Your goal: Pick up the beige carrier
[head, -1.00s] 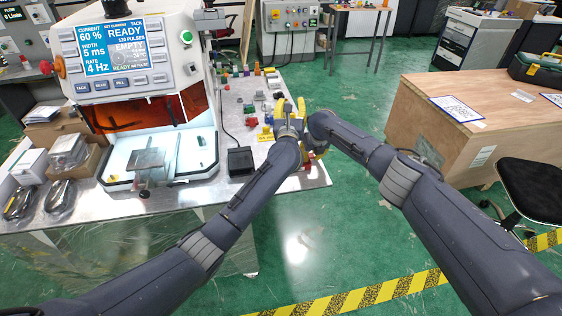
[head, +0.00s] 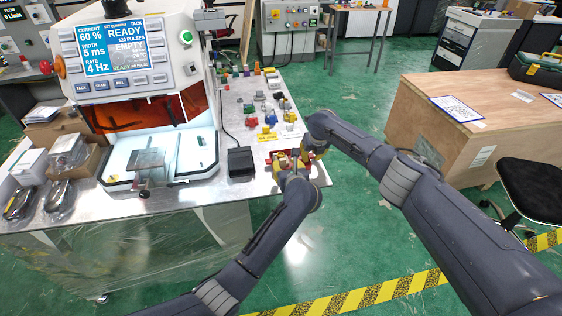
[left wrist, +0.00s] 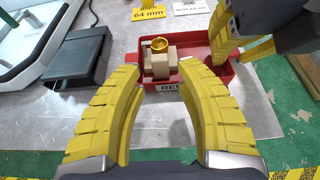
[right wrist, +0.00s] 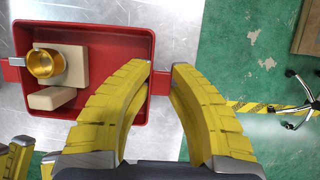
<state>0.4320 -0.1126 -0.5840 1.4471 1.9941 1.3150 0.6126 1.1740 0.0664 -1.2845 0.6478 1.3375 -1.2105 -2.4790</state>
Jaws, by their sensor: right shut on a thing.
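The beige carrier (left wrist: 160,65) sits inside a red tray (left wrist: 182,86), with a round brass part on it. It also shows in the right wrist view (right wrist: 72,66), beside the tray's left wall. In the head view the red tray (head: 280,157) is at the table's front right corner, and my arms largely hide the carrier. My left gripper (left wrist: 161,76) is open and empty, its fingertips at the tray's near side with the carrier just ahead between them. My right gripper (right wrist: 160,72) is shut on the handle at the red tray's right side.
A black pedal-like box (head: 240,161) stands left of the tray. A yellow label (head: 267,137) lies behind the tray. Several small coloured parts (head: 268,118) stand farther back. A large machine (head: 150,90) fills the left of the table. The table edge is close in front.

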